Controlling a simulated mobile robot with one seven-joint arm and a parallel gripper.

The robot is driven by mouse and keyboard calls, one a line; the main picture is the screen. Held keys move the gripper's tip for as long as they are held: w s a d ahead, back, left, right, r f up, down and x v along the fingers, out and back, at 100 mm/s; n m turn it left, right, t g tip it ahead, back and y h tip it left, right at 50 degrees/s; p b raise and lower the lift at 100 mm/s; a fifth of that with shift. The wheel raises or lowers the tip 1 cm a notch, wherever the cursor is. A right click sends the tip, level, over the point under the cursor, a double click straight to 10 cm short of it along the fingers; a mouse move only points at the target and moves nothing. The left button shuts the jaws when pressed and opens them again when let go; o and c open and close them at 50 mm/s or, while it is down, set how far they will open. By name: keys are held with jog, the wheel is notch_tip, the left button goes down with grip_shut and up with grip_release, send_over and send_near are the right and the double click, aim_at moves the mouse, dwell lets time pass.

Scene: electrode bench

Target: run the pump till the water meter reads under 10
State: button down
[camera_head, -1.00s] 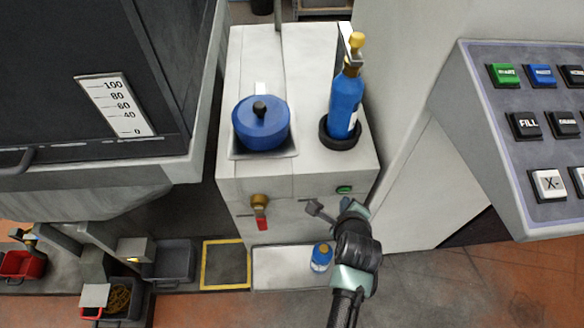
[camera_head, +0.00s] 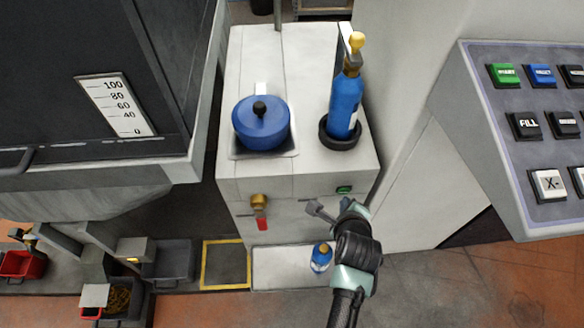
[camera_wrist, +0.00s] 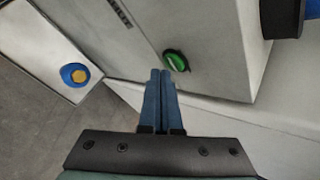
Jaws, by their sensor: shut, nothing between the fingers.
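My gripper (camera_head: 316,208) is in front of the white cabinet (camera_head: 290,205), with its fingers shut together and empty. In the wrist view the shut fingers (camera_wrist: 161,75) point at the cabinet front, their tips just left of and below a green knob (camera_wrist: 176,60). The green knob (camera_head: 344,189) also shows in the head view at the cabinet's upper right, above my gripper. I cannot tell whether the fingers touch the cabinet. A scale plate (camera_head: 116,105) marked 0 to 100 is on the dark machine at left. No water meter or pump is clearly identifiable.
A brass valve with a red handle (camera_head: 262,223) is on the cabinet front. A blue lidded pot (camera_head: 261,128) and a blue gas cylinder (camera_head: 345,105) stand on top. A small blue bottle (camera_head: 321,262) stands below. A button panel (camera_head: 530,150) is at right.

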jog(key=shift+w, duration=0.15)
jog(key=shift+w, duration=0.4)
dwell(0.6)
jog(key=shift+r, duration=0.1)
jog(key=shift+s+p, duration=0.55)
jog(key=shift+p, duration=0.05)
jog(key=s+p, duration=0.3)
jog(key=s, duration=0.3)
jog(key=shift+p, duration=0.3)
